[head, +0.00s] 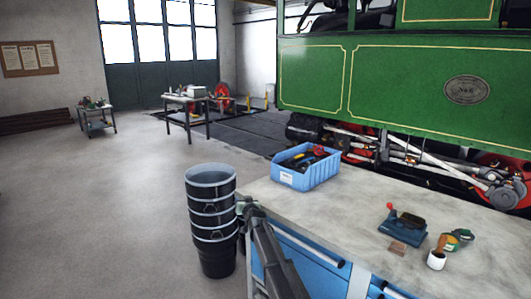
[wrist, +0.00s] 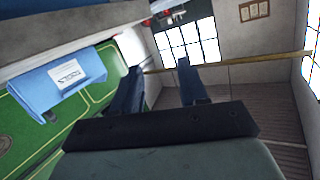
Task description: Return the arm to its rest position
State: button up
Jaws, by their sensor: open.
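My gripper (wrist: 159,67) shows in the wrist view. Its two dark blue fingers stand apart, with nothing held between them. Behind the gap are the wall and tall windows, seen tilted. A blue bin (wrist: 62,82) with a white label is to the left of the fingers, clear of them. In the head view a blue bin (head: 322,174) holding dark and red tools stands at the workbench's far left. I cannot make out the gripper in the head view. A dark grey jointed shape rises at the bench's near left corner.
On the workbench (head: 345,215) are a blue device (head: 405,224), a brown block (head: 398,248), a small white-sided cup (head: 436,260) and a green and orange item (head: 458,238). Stacked black buckets (head: 213,232) stand left of it.

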jog(key=s+a+f+t, duration=0.1)
jog(key=s+a+f, duration=0.2)
jog(key=s+f, duration=0.15)
jog(key=s+d+f+g+h, duration=0.1)
jog(key=s+d+f+g, duration=0.3)
jog(key=s+f, duration=0.7)
jog(key=s+d+f+g, duration=0.3)
jog(key=s+d+f, duration=0.3)
jog(key=s+f, duration=0.5)
jog(key=s+d+f+g+h, duration=0.1)
jog(key=s+d+f+g, duration=0.35)
jog(key=f, duration=0.95)
jog(key=s+d+f+m+g+h, duration=0.15)
jog(key=s+d+f, duration=0.25)
jog(key=s, duration=0.8)
jog(key=s+d+f+n+g, duration=0.1)
jog(key=s+d+f+g, duration=0.3)
jog(key=s, duration=0.9)
jog(key=s+d+g, duration=0.2)
jog(key=s+d, duration=0.1)
jog(key=s, duration=0.9)
jog(key=s+d+m+g+h, duration=0.1)
jog(key=s+d+g, duration=0.2)
jog(key=s, duration=0.9)
jog(key=shift+d+r+g, duration=0.25)
jog(key=shift+d+g, duration=0.05)
jog(key=shift+d, duration=0.45)
